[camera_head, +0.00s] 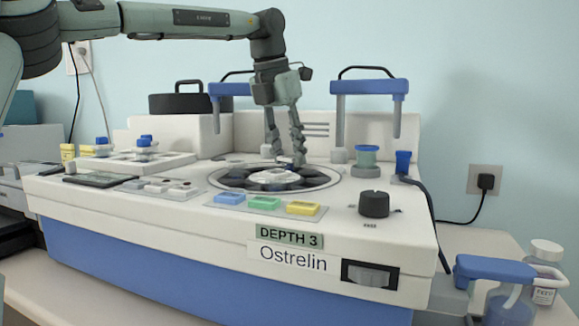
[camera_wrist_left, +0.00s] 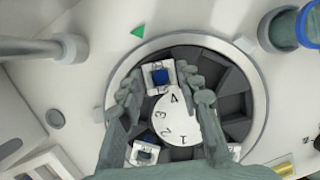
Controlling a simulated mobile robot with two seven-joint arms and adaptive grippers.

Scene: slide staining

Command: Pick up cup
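A small white square cup with a dark blue centre (camera_wrist_left: 159,76) sits at the edge of the round dark carousel (camera_wrist_left: 209,54) in the left wrist view. My left gripper (camera_head: 286,158) points down over the carousel (camera_head: 327,178) in the head view. Its fingers are open, one on each side of this cup (camera_wrist_left: 159,66), with narrow gaps seeming to remain. In the head view the fingers mostly hide the cup. Another white cup (camera_wrist_left: 144,154) shows lower in the wrist view. My right gripper is in neither view.
A numbered white disc (camera_wrist_left: 173,118) covers the carousel's middle. Blue-topped pieces stand on a tray (camera_head: 150,163) at the left. Blue-armed posts (camera_head: 369,87) rise behind the carousel. Blue, green and yellow (camera_head: 303,209) blocks lie in front. A black knob (camera_head: 374,204) stands at the right.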

